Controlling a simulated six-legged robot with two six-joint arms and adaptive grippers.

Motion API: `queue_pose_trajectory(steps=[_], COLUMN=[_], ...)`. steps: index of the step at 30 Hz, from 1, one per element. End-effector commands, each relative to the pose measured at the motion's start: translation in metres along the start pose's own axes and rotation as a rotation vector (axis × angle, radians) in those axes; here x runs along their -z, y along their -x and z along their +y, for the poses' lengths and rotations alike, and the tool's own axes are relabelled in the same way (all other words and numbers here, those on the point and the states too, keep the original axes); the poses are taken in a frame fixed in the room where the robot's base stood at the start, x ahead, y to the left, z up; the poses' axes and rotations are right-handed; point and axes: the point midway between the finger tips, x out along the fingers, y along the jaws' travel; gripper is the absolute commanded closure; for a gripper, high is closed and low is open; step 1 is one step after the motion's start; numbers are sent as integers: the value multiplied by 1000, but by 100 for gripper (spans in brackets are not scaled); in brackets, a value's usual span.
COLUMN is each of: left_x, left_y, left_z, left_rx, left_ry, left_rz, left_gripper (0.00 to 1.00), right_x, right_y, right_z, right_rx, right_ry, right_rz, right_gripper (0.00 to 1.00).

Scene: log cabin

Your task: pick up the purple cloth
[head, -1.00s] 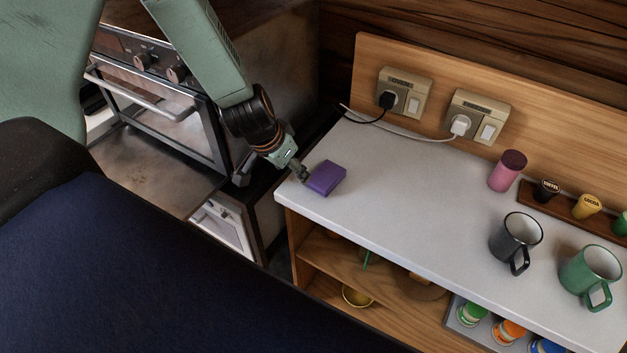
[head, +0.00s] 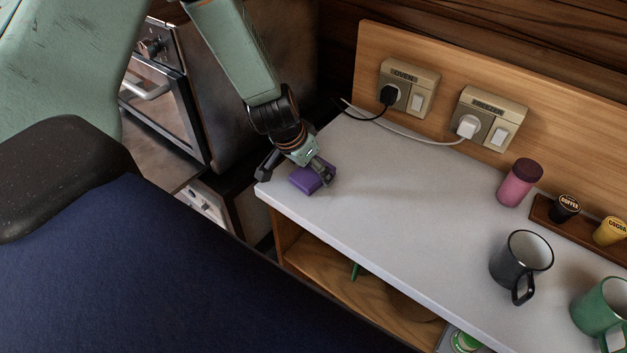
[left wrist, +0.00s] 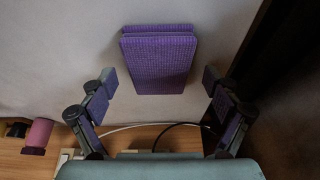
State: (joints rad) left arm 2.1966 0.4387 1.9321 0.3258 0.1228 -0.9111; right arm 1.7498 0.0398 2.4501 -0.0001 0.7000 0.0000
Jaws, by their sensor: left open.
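The purple cloth (head: 309,181) is a folded block lying on the white counter (head: 400,200), near its left end. The cloth also shows in the left wrist view (left wrist: 158,62), whole and apart from the fingers. My left gripper (head: 293,172) is over the cloth in the head view, its two fingers spread on either side and partly covering it. In the left wrist view my left gripper (left wrist: 158,84) is open and empty, with the cloth lying between and beyond the fingertip line. My right gripper is not in view.
An oven (head: 165,85) stands left of the counter. Two wall sockets with plugs and cords are at the back. A pink jar (head: 519,183), a dark mug (head: 521,266) and a green mug (head: 602,308) stand to the right. The counter's middle is clear.

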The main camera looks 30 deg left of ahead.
Motion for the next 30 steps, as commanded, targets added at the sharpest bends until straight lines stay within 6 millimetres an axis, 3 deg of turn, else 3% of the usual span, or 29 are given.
queue_pose_trajectory(steps=[30], left_x=[1], left_y=[-6], left_z=[2], left_rx=[1], left_ry=[1], left_rz=[0], left_gripper=[11], right_x=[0], right_y=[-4], right_z=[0], right_rx=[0], right_ry=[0], right_rz=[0], right_gripper=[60])
